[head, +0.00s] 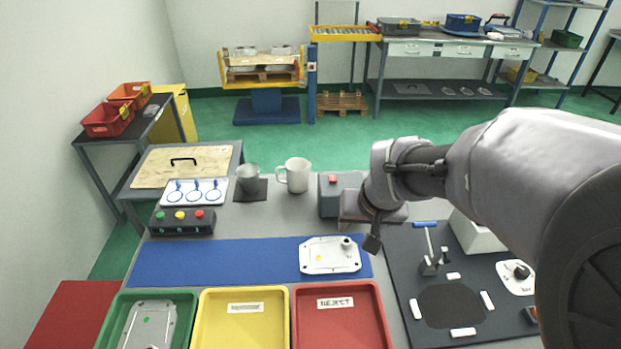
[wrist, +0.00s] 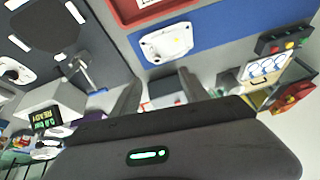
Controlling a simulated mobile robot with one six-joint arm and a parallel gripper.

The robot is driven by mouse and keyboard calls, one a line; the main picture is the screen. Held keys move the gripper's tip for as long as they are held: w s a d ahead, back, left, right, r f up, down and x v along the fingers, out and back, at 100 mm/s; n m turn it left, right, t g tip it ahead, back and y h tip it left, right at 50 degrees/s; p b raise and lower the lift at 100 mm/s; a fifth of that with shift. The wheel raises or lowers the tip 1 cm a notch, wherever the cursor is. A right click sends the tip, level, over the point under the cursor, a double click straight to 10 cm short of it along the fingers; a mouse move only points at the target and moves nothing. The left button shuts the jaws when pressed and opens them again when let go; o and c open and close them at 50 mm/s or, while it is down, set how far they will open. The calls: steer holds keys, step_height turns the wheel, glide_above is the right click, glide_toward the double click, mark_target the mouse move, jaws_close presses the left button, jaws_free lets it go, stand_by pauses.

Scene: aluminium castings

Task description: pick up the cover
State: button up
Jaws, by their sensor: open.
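A pale metal cover (head: 330,256) with a raised round boss and a yellow dot lies flat on the blue mat (head: 220,262), towards its right end. It also shows in the wrist view (wrist: 167,44), beyond my fingertips. My gripper (head: 372,240) hangs just right of and above the cover in the head view. In the wrist view my gripper (wrist: 160,84) has its two fingers apart, with nothing held between them. A similar casting (head: 148,325) with a green dot lies in the green tray (head: 187,297). Another pale casting (head: 515,277) with a black knob is at the right.
A yellow tray (head: 245,293) and a red REJECT tray (head: 336,289) stand in front of the mat. A grey block (head: 328,198), a white mug (head: 297,174) and a metal cup (head: 247,177) stand behind it. A dark fixture plate (head: 400,250) with a clamp is right. The mat's left part is clear.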

glide_toward(347, 245)
steer(key=f+b, duration=0.1)
steer(key=w+f+n+b, duration=0.1)
steer(key=b, duration=0.1)
steer(key=shift+d+f, duration=0.1)
steer(key=shift+f, duration=0.3)
steer(key=b+x, duration=0.3)
steer(key=x, duration=0.3)
steer(key=shift+r, duration=0.15)
jaws_close()
